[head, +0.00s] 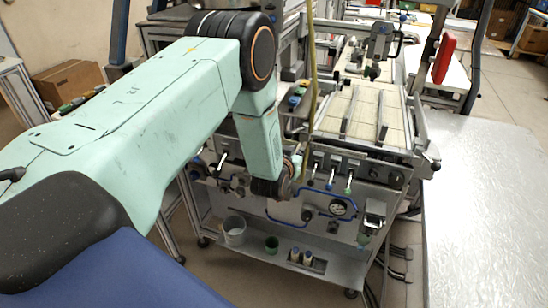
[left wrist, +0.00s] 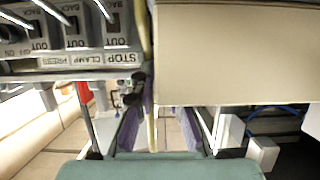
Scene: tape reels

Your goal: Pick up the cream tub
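A pale, whitish round tub (head: 235,231) stands on the low shelf at the front of the machine in the head view. It looks like the cream tub, and its top faces up. My left gripper (head: 272,188) hangs in front of the machine's front panel, above and to the right of the tub and apart from it. Its fingers are small and dark there, so I cannot tell how far apart they are. In the left wrist view I cannot make out the tub or a clear pair of fingertips. My right gripper is not in view.
The left wrist view shows lettered control labels (left wrist: 90,60) and a cream panel (left wrist: 235,60). A metal table (head: 485,215) stands right.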

